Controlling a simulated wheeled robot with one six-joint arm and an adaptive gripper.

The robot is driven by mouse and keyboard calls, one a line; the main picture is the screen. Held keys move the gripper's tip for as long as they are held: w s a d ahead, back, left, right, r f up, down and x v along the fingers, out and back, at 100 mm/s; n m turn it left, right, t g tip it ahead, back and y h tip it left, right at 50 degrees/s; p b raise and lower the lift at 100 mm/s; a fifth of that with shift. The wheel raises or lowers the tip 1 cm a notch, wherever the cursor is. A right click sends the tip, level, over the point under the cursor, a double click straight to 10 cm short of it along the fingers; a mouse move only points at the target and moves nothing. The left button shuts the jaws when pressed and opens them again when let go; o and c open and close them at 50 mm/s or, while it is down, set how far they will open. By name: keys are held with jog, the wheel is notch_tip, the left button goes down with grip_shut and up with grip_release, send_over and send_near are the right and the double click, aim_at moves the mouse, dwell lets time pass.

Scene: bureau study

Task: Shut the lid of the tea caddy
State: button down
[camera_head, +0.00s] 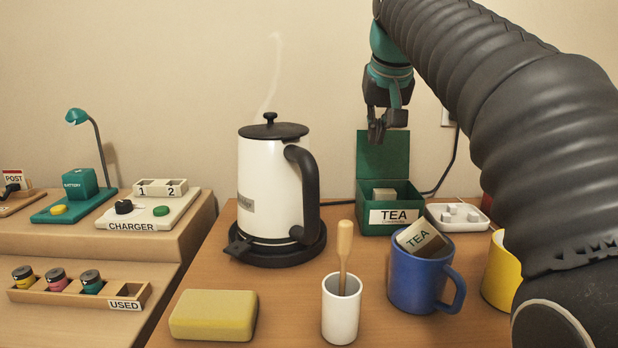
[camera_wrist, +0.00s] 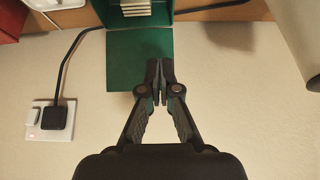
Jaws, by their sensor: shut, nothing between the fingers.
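The tea caddy (camera_head: 366,222) is a green box with a TEA label on its front, standing at the back of the wooden desk. Its green lid (camera_head: 370,154) is open and stands upright at the back. Pale packets (camera_head: 384,195) show inside. I cannot tell whether the fingertips touch the lid.
A white kettle (camera_head: 262,185) gives off steam left of the caddy. A blue mug (camera_head: 407,283) with a tea packet, a white cup (camera_head: 341,315) with a wooden-handled tool, and a yellow sponge (camera_head: 214,315) stand in front.

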jog(key=shift+s+r+b, duration=0.15)
jog(key=shift+s+b, duration=0.5)
jog(key=shift+s, duration=1.9)
jog(key=shift+s, duration=0.1)
jog(key=s+b, duration=0.1)
jog(key=s, duration=0.6)
jog(key=shift+b, duration=0.4)
jog(key=s+f+b, duration=0.1)
jog(key=s+b, duration=0.1)
jog(key=s, duration=0.6)
jog(key=shift+s+f, duration=0.15)
jog(key=shift+s, duration=0.05)
